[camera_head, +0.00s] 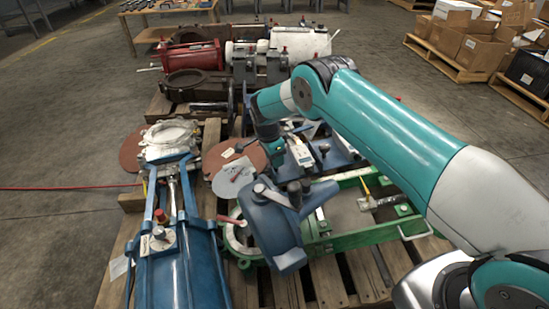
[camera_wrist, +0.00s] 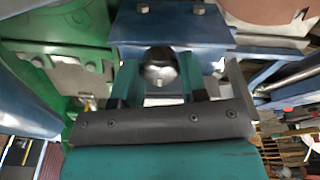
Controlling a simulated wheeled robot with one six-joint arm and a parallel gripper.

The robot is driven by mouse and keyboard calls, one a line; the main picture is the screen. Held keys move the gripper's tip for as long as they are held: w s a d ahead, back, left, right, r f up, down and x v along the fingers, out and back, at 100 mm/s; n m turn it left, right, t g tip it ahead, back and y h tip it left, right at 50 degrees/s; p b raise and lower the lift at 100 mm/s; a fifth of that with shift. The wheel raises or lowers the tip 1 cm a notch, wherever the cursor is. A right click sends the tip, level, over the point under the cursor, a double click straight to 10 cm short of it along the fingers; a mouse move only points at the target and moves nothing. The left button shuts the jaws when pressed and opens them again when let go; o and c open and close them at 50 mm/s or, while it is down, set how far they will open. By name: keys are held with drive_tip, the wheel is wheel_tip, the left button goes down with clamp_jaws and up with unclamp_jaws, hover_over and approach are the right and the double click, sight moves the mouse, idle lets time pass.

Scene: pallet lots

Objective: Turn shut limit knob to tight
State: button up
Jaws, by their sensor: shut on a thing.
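In the wrist view, a dark round knob with a shiny metal face (camera_wrist: 160,73) sits at the edge of a blue housing (camera_wrist: 170,24). The two teal fingers of my gripper (camera_wrist: 159,64) stand on either side of the knob and are shut on it. No scale or tight mark can be read. In the head view, my arm reaches in from the right and bends down over the valve parts on the pallet. The knob cannot be made out there, and my fingertips are hidden or too small to tell.
A blue cylinder actuator (camera_head: 178,265) lies at the front left, with a small red-topped knob (camera_head: 160,216). A blue valve body (camera_head: 275,222) and a green frame (camera_head: 345,247) lie beside it. Boxes (camera_head: 470,38) stand at the back right.

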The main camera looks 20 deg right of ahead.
drive_tip(key=shift+s+a+f, duration=0.1)
idle(0.4)
drive_tip(key=o, duration=0.9)
drive_tip(key=shift+r, duration=0.45)
drive_tip(key=a+r+p, duration=0.1)
drive_tip(key=r+p, duration=0.1)
drive_tip(key=r, duration=0.3)
drive_tip(key=a+r+p, duration=0.1)
drive_tip(key=r+p, duration=0.1)
drive_tip(key=r, duration=0.4)
drive_tip(key=a+r+p, duration=0.1)
drive_tip(key=r+p, duration=0.1)
drive_tip(key=r, duration=0.3)
drive_tip(key=shift+r, duration=0.2)
